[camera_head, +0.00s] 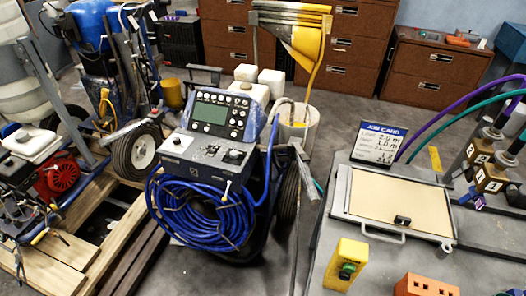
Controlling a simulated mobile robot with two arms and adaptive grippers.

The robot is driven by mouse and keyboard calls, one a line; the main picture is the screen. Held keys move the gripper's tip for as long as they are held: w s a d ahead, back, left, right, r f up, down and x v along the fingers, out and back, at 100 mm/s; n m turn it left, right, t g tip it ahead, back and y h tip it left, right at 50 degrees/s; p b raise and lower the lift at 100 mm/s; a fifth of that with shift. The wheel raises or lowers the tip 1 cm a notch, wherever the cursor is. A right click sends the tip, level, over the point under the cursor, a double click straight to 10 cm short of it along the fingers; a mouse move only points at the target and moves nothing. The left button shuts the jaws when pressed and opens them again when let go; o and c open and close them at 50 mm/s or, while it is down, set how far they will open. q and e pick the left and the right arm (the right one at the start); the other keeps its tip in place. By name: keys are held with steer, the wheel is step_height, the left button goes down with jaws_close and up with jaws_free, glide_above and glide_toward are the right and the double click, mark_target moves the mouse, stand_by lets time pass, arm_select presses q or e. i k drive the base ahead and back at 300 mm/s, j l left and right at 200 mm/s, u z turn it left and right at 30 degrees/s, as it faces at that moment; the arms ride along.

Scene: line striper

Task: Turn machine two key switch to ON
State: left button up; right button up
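A wheeled striping machine (210,150) stands in the middle, with a coiled blue hose (205,218) hung on its front. A small square plate on its front seems to carry a 2, but it is hard to read. Its upper console (217,113) has a grey-green screen (209,114) and rows of round buttons. The lower sloped panel (205,152) carries a small switch (177,141) at left and a dark knob on a light plate (233,156) at right. Which one is the key switch, and its position, is too small to tell. Neither of my grippers is in view.
Another machine (60,170) and wooden planks (50,262) fill the left. Brown cabinets (435,70) line the back.

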mark_target(235, 153)
steer(key=i+j, duration=0.1)
steer(key=j, duration=0.65)
steer(key=i+j, duration=0.6)
